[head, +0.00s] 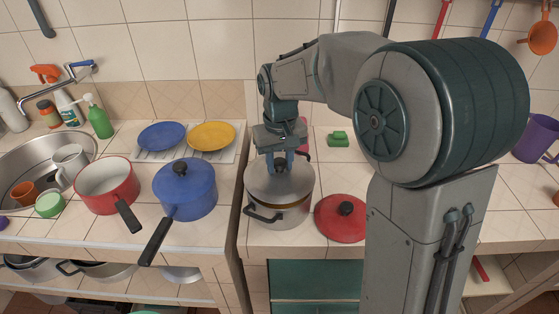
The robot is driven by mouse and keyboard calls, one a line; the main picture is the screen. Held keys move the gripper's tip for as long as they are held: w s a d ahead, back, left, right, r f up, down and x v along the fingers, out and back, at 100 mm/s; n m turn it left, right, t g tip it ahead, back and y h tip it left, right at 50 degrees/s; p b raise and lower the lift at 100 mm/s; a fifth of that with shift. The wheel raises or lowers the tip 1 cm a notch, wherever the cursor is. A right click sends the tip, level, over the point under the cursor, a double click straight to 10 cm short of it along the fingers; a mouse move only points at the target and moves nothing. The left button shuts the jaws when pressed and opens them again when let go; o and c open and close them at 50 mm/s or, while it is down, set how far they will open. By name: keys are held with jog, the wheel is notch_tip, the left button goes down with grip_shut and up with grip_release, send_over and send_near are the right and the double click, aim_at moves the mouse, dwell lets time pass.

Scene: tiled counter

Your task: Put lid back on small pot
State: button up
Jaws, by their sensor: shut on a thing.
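My gripper (282,163) points down over the steel pot on the right counter and is shut on the dark knob of the steel lid (262,189). The lid is at the top of the steel pot (291,216); I cannot tell whether it rests fully on the rim. The red saucepan (106,186) on the left counter is open, with its dark handle toward the front. A red lid (341,220) with a black knob lies on the counter right of the steel pot. The blue saucepan (185,190) has its blue lid on.
A blue plate (162,137) and a yellow plate (211,136) lie behind the blue saucepan. A sink (23,165) with cups is at the left. A green item (338,139) lies at the back. My arm hides part of the right counter.

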dwell(0.3)
jog(key=o, duration=1.6)
jog(key=shift+c, duration=0.2)
jog(key=shift+r, duration=0.15)
jog(key=shift+r+p, duration=2.75)
jog(key=shift+r, duration=0.65)
grip_shut()
